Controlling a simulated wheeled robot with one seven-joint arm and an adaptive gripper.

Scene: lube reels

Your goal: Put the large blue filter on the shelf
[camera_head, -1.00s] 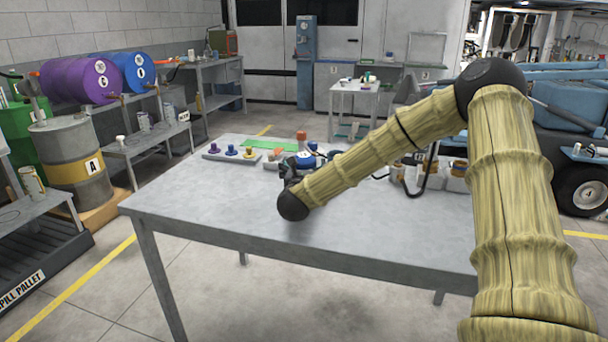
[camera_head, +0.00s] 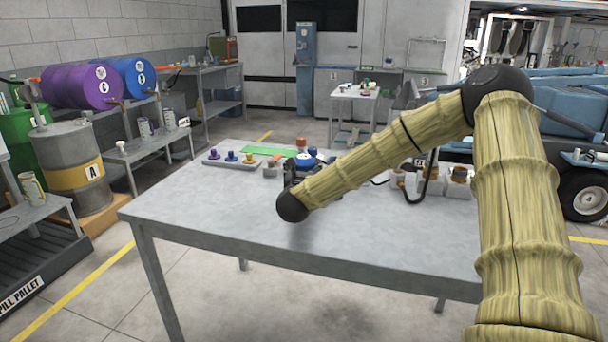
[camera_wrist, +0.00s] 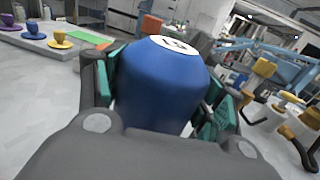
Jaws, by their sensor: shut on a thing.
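The large blue filter (camera_wrist: 162,85) fills the middle of the wrist view, a blue cylinder with a white marked disc on its top. My gripper (camera_wrist: 165,100) is shut on it, with a green-padded finger on each side. The filter's lower part is hidden behind the gripper body. In the head view only a little of the blue filter (camera_head: 308,161) shows behind my gripper (camera_head: 293,175) and forearm, above the far part of the grey table (camera_head: 200,210). I cannot tell how high it is held. I cannot tell which surface is the shelf.
A tray with purple, blue and yellow pieces (camera_head: 232,161) lies at the table's far left, beside a green mat (camera_head: 262,150). An orange-topped item (camera_head: 301,143) stands behind the filter. The table's front left is clear.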

